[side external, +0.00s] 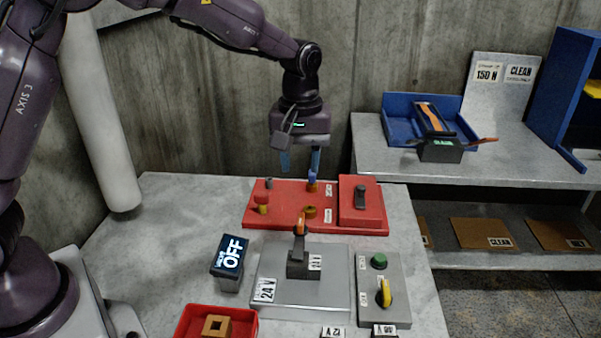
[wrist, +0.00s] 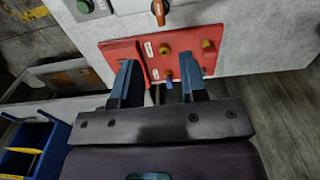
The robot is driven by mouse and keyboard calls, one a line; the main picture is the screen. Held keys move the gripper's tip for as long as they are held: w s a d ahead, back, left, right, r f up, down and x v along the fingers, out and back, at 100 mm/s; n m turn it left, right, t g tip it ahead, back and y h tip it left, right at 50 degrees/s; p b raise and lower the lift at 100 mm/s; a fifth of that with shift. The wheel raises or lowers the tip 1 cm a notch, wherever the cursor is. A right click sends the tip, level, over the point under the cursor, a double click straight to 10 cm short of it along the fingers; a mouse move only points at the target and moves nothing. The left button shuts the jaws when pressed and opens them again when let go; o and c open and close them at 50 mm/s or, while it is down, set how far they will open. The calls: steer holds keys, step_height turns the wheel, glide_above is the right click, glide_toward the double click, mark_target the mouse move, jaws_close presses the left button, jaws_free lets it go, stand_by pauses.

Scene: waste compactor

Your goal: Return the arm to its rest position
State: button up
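My gripper (side external: 300,160) hangs with its blue fingers pointing down, above the back of the red panel (side external: 285,216). In the wrist view the two fingers (wrist: 158,88) are spread apart, with nothing held between them. The red panel also shows beyond the fingertips in the wrist view (wrist: 124,47). It carries several small knobs and pegs, one with a blue top (side external: 312,177), and a raised red block with a dark handle (side external: 360,199).
A grey 24 V plate with an orange-tipped lever (side external: 299,229), an OFF display (side external: 229,255), a red tray (side external: 189,319) and a grey box with a green button (side external: 379,261) stand in front. A side bench holds a blue tray (side external: 398,106).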

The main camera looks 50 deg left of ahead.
stand_by(0.3)
steer(key=s+a+r+m+t, duration=0.2)
steer(key=s+r+m, duration=0.2)
steer(key=s, duration=0.8)
steer(key=s+a+r+m+t, duration=0.2)
steer(key=s+r+m, duration=0.3)
steer(key=s, duration=0.7)
step_height(320, 180, up, 3)
steer(key=shift+s+f+t, duration=0.15)
steer(key=shift+s+t, duration=0.05)
steer(key=shift+t, duration=0.6)
